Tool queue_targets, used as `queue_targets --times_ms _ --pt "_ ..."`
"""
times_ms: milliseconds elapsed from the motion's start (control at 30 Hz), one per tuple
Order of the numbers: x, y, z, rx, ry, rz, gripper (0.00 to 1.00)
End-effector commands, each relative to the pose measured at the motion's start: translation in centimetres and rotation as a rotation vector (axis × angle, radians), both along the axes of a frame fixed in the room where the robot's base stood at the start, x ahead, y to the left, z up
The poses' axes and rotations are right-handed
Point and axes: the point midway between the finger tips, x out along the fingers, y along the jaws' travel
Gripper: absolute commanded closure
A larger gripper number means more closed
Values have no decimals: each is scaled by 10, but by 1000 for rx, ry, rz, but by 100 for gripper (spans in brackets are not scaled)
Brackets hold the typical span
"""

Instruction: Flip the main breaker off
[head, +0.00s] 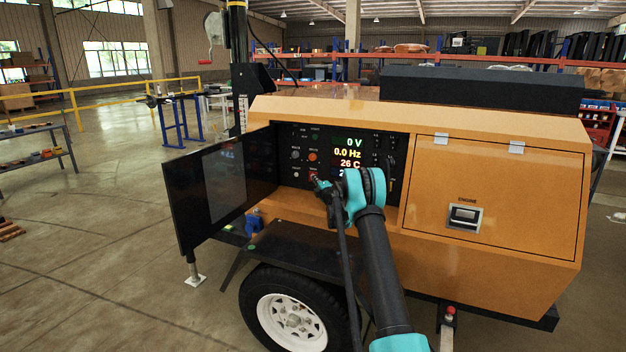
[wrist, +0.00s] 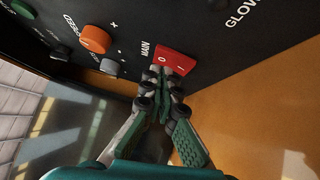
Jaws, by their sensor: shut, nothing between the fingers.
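The main breaker is a red rocker switch (wrist: 176,61) marked 0 and I, with the label MAIN beside it on the black control panel (wrist: 205,25). In the head view, the panel (head: 330,135) is in the open bay of the orange trailer, and a small red spot low on it, just left of my gripper, looks like the breaker. My gripper (wrist: 163,88) is shut and empty, its fingertips at the lower edge of the breaker. I cannot tell whether they touch it. In the head view my arm hides part of the panel and the lower display.
An orange knob (wrist: 95,39) and a grey knob (wrist: 110,66) sit beside the breaker. The black panel door (head: 222,185) stands open at the left. The display (head: 347,153) reads 0 V, 0.0 Hz and 26 C. A wheel (head: 292,318) is below.

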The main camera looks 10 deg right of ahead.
Motion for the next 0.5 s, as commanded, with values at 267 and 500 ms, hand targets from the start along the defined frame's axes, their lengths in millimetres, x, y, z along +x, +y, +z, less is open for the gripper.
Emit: queue_targets --times_ms 267,500 --pt "-56 -15 -4 1 0 -1 100" --pt "-88 -23 -8 0 0 1 100"
